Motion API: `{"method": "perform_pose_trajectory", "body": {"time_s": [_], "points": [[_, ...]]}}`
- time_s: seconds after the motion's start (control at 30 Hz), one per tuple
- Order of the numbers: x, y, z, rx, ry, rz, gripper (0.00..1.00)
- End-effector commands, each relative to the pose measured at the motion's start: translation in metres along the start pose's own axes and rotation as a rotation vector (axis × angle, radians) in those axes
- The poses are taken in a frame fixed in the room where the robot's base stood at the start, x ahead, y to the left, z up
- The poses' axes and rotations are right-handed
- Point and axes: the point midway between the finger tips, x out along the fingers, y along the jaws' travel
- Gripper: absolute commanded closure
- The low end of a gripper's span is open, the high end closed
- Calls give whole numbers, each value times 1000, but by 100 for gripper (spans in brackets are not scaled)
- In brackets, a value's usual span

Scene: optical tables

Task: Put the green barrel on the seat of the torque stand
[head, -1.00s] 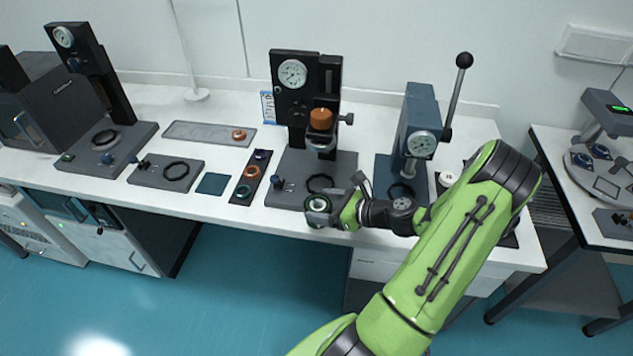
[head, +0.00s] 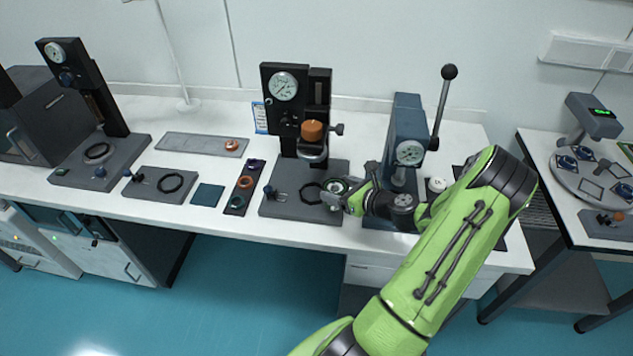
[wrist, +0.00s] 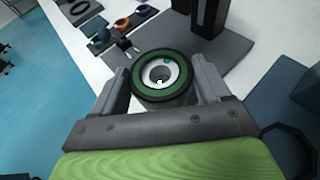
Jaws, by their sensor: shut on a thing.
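My gripper (head: 345,192) is shut on the green barrel (wrist: 140,67), which has a green rim around a pale, hollow middle. In the head view the barrel (head: 334,187) is above the front right part of a middle dial stand's grey base (head: 277,206). A black ring seat (head: 308,197) on this base is just left of the barrel, partly hidden by it. Other dial stands are at the left (head: 104,97) and, with a lever, at the right (head: 408,128). I cannot tell by sight which is the torque stand.
An orange barrel (head: 312,131) is held up on the middle stand. A dark strip with coloured rings (head: 240,188) and a fixture with a black ring (head: 162,184) lie to the left. The blue lever press stands close behind my gripper.

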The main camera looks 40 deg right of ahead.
Motion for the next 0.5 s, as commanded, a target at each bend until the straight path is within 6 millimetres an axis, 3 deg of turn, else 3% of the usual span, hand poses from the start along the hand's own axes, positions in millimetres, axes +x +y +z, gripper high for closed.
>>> {"method": "perform_pose_trajectory", "body": {"time_s": [0.2,0.5], "points": [[52,1,23,-4,-3,3,77],[75,0,32,-2,-2,1,77]]}}
